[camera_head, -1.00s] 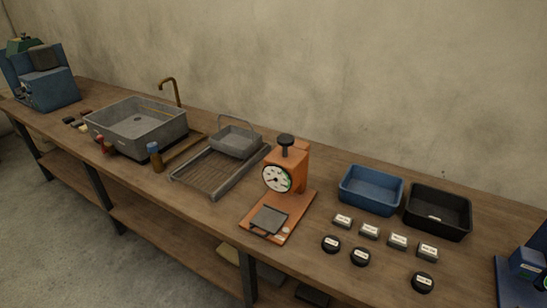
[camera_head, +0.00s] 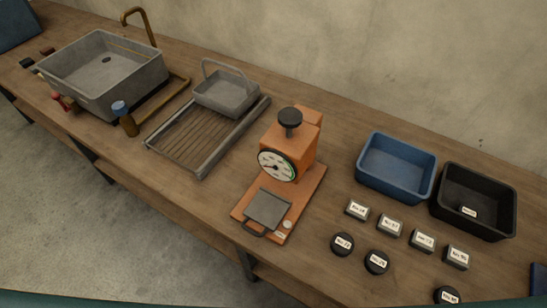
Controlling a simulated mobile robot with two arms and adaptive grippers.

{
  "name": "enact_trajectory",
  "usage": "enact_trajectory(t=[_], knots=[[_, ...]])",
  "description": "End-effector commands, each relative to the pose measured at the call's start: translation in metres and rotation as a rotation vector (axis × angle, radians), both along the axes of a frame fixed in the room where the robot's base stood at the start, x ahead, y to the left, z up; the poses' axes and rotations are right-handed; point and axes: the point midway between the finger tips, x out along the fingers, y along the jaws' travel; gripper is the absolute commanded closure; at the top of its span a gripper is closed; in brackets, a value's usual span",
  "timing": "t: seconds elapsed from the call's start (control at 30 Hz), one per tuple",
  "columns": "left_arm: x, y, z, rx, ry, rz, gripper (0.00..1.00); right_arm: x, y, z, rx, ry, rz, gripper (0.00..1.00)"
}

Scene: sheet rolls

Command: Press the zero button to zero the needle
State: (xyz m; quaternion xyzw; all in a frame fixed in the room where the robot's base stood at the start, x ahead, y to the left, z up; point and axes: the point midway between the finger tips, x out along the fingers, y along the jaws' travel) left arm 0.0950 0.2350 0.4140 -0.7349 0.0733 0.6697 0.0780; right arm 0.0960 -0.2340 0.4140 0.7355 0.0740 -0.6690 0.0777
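An orange dial tester (camera_head: 303,150) stands upright on an orange base plate on the workbench, right of centre. Its round white dial (camera_head: 276,166) has a dark needle and a green mark on its right rim; the reading is too small to tell. A black knob (camera_head: 290,117) sits on a post at the top. A small pale round button (camera_head: 288,224) lies at the front right of the base, beside a small label too small to read. A grey plate (camera_head: 267,209) with a handle lies on the base before the dial. Neither gripper is in view.
A drying rack (camera_head: 205,160) with a grey basket (camera_head: 226,94) is left of the tester, and a grey sink (camera_head: 68,72) further left. A blue bin (camera_head: 370,186), a black bin (camera_head: 462,224) and several labelled blocks and discs are to the right.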

Motion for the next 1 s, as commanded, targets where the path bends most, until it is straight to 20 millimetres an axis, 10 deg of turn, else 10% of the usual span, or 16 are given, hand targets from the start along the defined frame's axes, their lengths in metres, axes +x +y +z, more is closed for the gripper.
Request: enact_trajectory(t=[0.27, 1.0], knots=[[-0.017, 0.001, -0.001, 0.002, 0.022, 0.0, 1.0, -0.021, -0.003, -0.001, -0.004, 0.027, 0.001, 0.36], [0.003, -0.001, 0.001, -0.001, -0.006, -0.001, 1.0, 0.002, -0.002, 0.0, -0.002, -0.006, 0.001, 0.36]])
